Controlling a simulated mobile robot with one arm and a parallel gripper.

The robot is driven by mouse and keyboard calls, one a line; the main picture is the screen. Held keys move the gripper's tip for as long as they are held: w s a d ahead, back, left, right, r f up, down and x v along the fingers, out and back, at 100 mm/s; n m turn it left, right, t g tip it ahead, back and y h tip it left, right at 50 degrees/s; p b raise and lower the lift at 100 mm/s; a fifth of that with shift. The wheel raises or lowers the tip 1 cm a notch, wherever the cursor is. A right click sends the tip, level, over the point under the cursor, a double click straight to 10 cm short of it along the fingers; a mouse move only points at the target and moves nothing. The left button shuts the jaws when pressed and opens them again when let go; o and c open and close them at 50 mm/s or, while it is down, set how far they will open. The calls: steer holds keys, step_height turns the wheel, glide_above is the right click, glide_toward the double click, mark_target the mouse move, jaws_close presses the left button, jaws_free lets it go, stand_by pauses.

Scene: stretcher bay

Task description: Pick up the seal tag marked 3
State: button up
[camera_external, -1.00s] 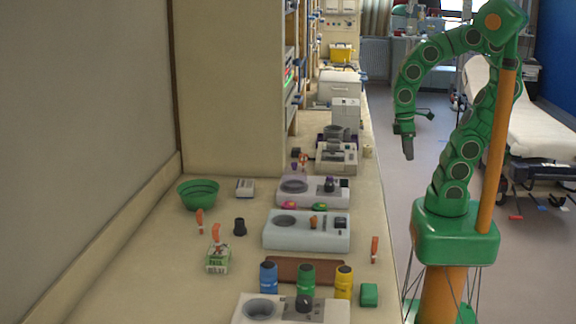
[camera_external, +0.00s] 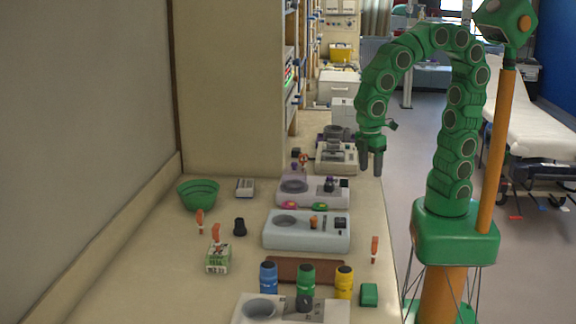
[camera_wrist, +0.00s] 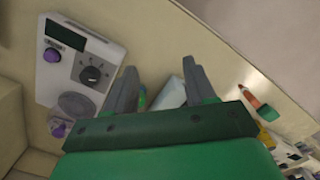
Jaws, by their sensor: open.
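Several small orange seal tags lie or stand on the counter: one at the right edge (camera_external: 375,247), one at the left (camera_external: 199,220), and one by the green-and-white box (camera_external: 216,233). No number is readable on any of them, so I cannot tell which is marked 3. In the wrist view an orange-tipped piece (camera_wrist: 248,97) lies right of my fingers, probably a tag. My gripper (camera_external: 371,166) is open and empty, pointing down above the counter's right edge, farther back than the tags. Its two fingers also show in the wrist view (camera_wrist: 160,82).
Grey-white devices (camera_external: 306,243) run along the counter's right part. Blue (camera_external: 268,278), green (camera_external: 306,281) and yellow (camera_external: 344,283) bottles stand in front, near a brown block (camera_external: 300,268). A green bowl (camera_external: 198,194) sits left. A device with a dial (camera_wrist: 75,65) is left of my fingers.

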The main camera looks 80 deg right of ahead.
steer(key=w+a+f+n, duration=0.2)
steer(key=a+n, duration=0.2)
steer(key=a, duration=0.7)
steer(key=n, duration=0.4)
glide_above(375, 239)
steer(key=f, duration=0.4)
steer(key=shift+d+t, duration=0.2)
steer(key=shift+t, duration=0.2)
steer(key=shift+s+a+f, duration=0.1)
steer(key=shift+a+f, duration=0.05)
steer(key=shift+f, duration=3.75)
jaws_close()
